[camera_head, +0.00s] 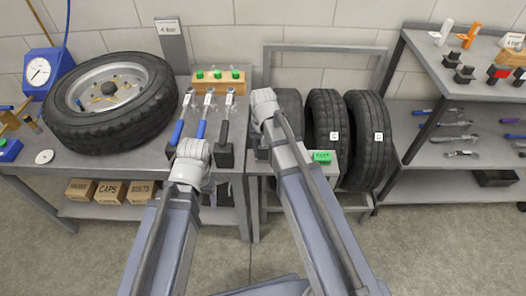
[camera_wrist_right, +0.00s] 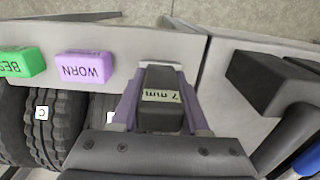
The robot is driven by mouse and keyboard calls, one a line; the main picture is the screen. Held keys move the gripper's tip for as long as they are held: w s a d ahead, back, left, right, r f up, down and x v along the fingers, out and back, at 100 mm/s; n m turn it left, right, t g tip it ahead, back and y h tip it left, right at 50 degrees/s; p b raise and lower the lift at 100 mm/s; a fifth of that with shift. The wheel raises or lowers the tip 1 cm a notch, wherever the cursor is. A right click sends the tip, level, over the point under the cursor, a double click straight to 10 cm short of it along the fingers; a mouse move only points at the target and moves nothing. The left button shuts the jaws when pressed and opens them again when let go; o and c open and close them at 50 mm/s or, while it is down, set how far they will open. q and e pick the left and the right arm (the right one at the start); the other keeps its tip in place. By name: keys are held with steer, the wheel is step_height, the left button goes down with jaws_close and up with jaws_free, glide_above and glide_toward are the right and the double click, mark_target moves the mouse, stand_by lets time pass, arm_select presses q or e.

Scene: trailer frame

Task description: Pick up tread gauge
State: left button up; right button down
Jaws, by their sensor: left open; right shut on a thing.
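The tread gauge (camera_wrist_right: 161,82) is a dark block with a pale label reading "7 mm" in the right wrist view. My right gripper (camera_wrist_right: 162,108) is shut on it, with one purple-grey finger on each side. The gauge is over the small grey stand; I cannot tell whether it touches the stand. In the head view the right arm hides most of the gauge and gripper. My left gripper (camera_head: 208,188) is mostly hidden behind its white arm joint, by the left bench's front edge. I see nothing held in it.
A purple "WORN" block (camera_wrist_right: 84,66) and a green "BEST" block (camera_wrist_right: 20,62) sit on the stand. Tires (camera_head: 370,140) stand behind it. Blue-handled tools (camera_head: 201,125) and a dark block (camera_head: 225,155) are on the left bench. A large wheel (camera_head: 110,98) lies further left.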

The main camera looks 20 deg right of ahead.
step_height(320, 180, up, 10)
steer(key=p, duration=0.8)
steer(key=shift+f+p, duration=0.25)
steer(key=shift+p, duration=0.15)
